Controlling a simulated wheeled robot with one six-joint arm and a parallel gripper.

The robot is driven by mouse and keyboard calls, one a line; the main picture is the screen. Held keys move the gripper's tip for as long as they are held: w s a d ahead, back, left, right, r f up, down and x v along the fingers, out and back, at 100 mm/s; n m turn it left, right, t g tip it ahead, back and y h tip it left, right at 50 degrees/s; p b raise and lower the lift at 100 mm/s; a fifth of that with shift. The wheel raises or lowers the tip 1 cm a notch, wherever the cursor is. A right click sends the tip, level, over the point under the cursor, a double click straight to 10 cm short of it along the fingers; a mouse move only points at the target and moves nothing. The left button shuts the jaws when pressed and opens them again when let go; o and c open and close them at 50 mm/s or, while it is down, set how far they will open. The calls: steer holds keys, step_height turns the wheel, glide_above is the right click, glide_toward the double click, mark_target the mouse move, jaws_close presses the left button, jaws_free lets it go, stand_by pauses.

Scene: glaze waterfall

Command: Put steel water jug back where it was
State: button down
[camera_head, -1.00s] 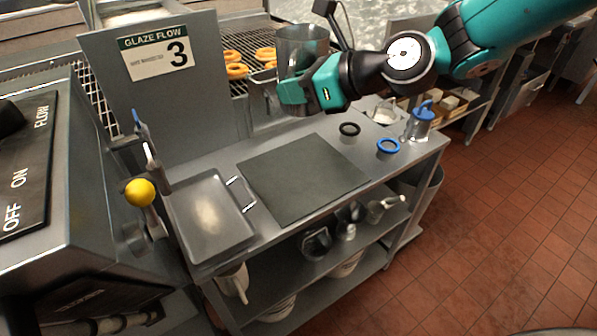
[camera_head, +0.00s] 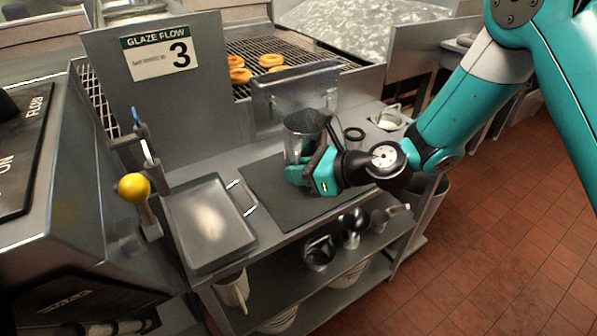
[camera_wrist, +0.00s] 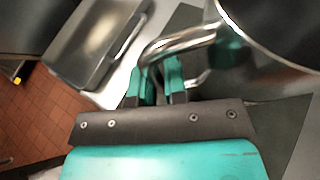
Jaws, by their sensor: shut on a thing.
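The steel water jug (camera_head: 303,126) is upright over the back part of the dark mat (camera_head: 262,184) in the head view. Whether its base touches the mat is hidden behind my gripper (camera_head: 297,172). In the wrist view, the jug's round body (camera_wrist: 285,22) fills the top right corner, and its curved handle (camera_wrist: 178,40) runs between the fingers. My gripper in the wrist view (camera_wrist: 158,84) is shut on the handle.
A black ring (camera_head: 354,134) and a small white-filled container (camera_head: 389,117) are at the bench's right. A yellow-knobbed lever (camera_head: 134,187) stands left. Doughnuts (camera_head: 270,60) lie on the rack behind.

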steer(key=shift+f, duration=0.1)
steer(key=c, duration=1.1)
jaws_free()
steer(key=shift+c, duration=0.2)
steer(key=shift+d+r, duration=0.2)
steer(key=v, duration=1.2)
steer(key=s+d+r+n+g+h, duration=0.2)
steer(key=s+r+n+h, duration=0.2)
steer(key=s+n, duration=0.5)
steer(key=s+d+r+n+g+h, duration=0.3)
steer(key=s+n, duration=0.7)
steer(key=n, duration=1)
step_height(320, 180, up, 2)
steer(key=shift+s+d+r+n+h, duration=0.1)
steer(key=shift+s+d+n+h, duration=0.25)
steer(key=shift+h, duration=0.25)
